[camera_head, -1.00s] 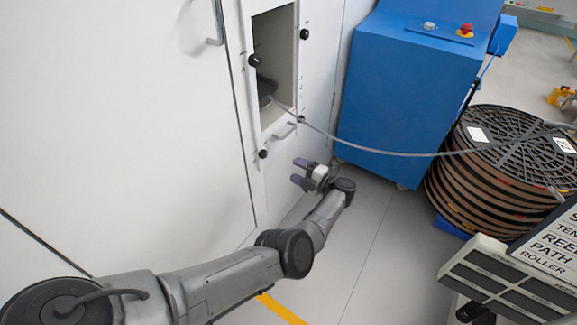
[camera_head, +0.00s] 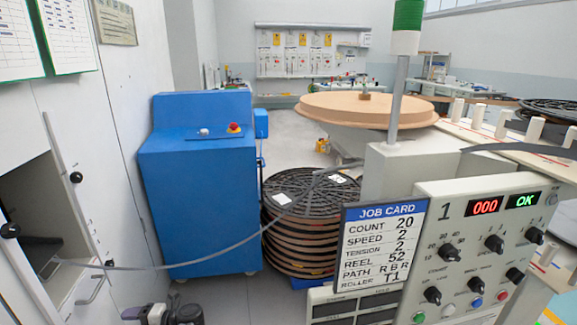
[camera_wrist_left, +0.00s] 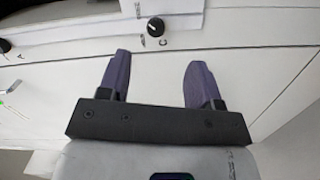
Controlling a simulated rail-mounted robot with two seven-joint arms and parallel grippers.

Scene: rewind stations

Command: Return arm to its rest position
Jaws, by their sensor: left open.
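My left gripper (camera_head: 145,314) shows at the bottom edge of the head view, in front of the white cabinet. In the left wrist view the gripper (camera_wrist_left: 157,78) has its two purple fingers wide apart with nothing between them. The fingers point at a white cabinet face (camera_wrist_left: 255,75) with a black knob (camera_wrist_left: 156,25) just beyond the fingertips. Most of my left arm is below the head view. My right gripper is not in view.
A grey strip (camera_head: 215,250) runs from the cabinet's open compartment (camera_head: 40,215) past a blue machine (camera_head: 200,180) to stacked reels (camera_head: 295,250). A control panel (camera_head: 480,260) with a job card (camera_head: 380,255) stands at right. Its displays read 000 and OK.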

